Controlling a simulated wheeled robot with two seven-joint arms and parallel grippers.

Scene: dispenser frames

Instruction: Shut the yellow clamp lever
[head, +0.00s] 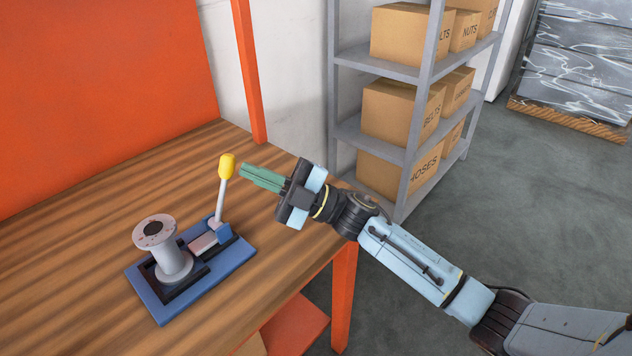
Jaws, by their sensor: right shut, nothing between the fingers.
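The clamp lever has a yellow knob (227,167) on a pale grey shaft (221,198) and stands almost upright, leaning slightly right. Its foot joins a clamp on a blue base plate (228,263) on the wooden table. A grey spool-shaped part (173,262) with a dark-centred top stands in a black holder on the left of the plate. My right gripper (243,172), with green fingers, is shut and empty. Its fingertips point left, just right of the yellow knob; I cannot tell whether they touch it. My left gripper is not in view.
The wooden table (60,260) is otherwise clear around the plate. An orange panel (100,90) and post (249,70) stand at its back edge. A grey shelf (385,133) with labelled cardboard boxes (402,108) stands behind my right arm.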

